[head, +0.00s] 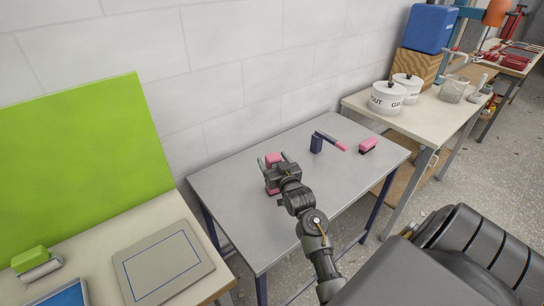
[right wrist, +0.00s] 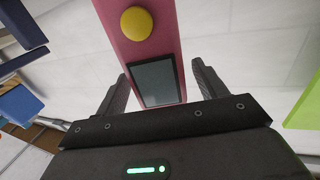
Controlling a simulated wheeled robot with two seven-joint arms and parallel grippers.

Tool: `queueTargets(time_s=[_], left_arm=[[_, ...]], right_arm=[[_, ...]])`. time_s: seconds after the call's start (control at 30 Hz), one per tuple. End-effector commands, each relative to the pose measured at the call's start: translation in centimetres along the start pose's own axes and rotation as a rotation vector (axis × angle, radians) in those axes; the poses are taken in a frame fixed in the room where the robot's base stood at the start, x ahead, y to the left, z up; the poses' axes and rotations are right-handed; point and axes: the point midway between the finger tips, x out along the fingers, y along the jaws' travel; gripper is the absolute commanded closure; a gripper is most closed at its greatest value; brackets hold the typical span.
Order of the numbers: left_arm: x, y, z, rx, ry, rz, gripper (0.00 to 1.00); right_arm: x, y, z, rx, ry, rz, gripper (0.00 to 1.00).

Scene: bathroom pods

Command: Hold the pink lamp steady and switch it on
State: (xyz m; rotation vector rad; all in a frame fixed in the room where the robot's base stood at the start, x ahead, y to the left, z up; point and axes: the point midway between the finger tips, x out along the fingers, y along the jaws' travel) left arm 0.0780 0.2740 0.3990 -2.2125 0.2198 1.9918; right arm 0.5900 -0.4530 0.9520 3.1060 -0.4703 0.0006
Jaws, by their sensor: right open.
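The pink lamp (head: 273,159) appears to be the upright pink block on the grey table, partly hidden behind my right gripper (head: 274,162). In the right wrist view the pink lamp (right wrist: 170,45) has a round yellow button (right wrist: 137,23) and a dark rectangular panel (right wrist: 154,82). My right gripper (right wrist: 160,78) is open, with one finger on each side of the pink body. A gap shows beside each finger, so I see no grip. I cannot tell whether the lamp is lit. My left gripper is not in view.
The grey table (head: 235,215) also holds a navy-and-pink tool (head: 318,143) and a pink-and-black brush (head: 369,146). A white wall stands behind. A bench with white canisters (head: 388,98) is at right; a green panel (head: 85,150) stands at left. The table's front is clear.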

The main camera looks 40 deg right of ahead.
Motion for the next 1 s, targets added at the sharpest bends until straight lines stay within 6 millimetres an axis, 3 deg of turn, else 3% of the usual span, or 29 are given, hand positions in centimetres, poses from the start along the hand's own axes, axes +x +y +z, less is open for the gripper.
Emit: queueTargets(time_s=[0.2,0.5,0.93,1.0], left_arm=[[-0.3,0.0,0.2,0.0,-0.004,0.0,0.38],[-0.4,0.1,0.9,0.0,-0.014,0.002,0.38],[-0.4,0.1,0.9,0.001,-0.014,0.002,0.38],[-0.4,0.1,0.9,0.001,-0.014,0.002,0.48]], right_arm=[[1.7,-0.1,0.0,-0.001,0.0,-0.001,0.29],[1.9,-0.1,0.0,-0.001,-0.001,-0.001,0.29],[1.9,-0.1,0.0,0.0,-0.001,-0.001,0.83],[1.9,-0.1,0.0,0.0,-0.001,-0.001,0.83]])
